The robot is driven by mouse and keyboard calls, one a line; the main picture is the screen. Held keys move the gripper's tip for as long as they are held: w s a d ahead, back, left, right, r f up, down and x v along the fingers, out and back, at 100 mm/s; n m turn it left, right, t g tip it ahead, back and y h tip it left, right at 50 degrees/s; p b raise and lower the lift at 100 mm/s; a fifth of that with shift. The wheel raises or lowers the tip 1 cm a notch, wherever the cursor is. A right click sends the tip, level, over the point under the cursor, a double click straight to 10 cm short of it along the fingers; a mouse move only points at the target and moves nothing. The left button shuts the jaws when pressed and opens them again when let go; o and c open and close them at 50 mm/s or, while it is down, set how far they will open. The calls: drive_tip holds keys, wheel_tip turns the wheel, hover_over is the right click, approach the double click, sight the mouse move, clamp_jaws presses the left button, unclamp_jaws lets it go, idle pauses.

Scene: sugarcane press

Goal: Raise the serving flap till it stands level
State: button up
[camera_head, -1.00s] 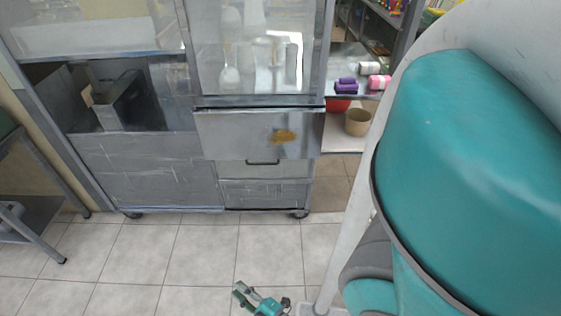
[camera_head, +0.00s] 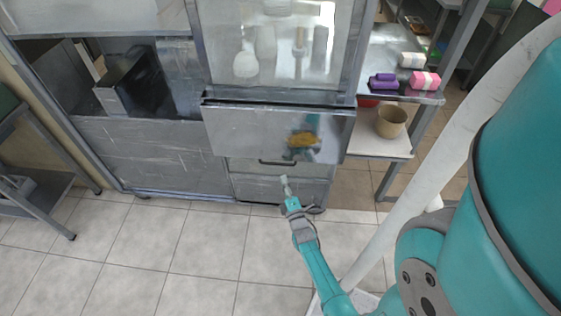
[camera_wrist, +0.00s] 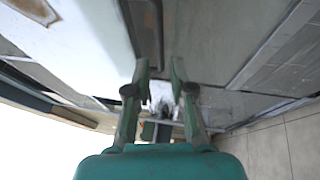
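The serving flap (camera_head: 235,132) is a shiny metal panel with an orange-brown patch. In the head view it hangs down from its top edge below the glass case, its lower edge above a drawer handle. My gripper (camera_head: 285,182) is below the flap's lower edge, in front of the cabinet's lower drawers, pointing up. The wrist view shows its two green fingers (camera_wrist: 160,70) apart with nothing held between them. A pale panel fills the left of that view; I cannot tell whether it is the flap. Contact with the flap is not visible.
A drawer handle (camera_head: 277,162) sticks out just under the flap. The glass case (camera_head: 275,45) stands above it. To the right, a side shelf (camera_head: 375,146) holds a tan pot (camera_head: 391,121), with towel rolls (camera_head: 425,80) above. Tiled floor in front is clear.

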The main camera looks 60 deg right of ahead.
sight(277, 164)
drive_tip(key=x, duration=0.9)
drive_tip(key=shift+a, duration=0.15)
clamp_jaws()
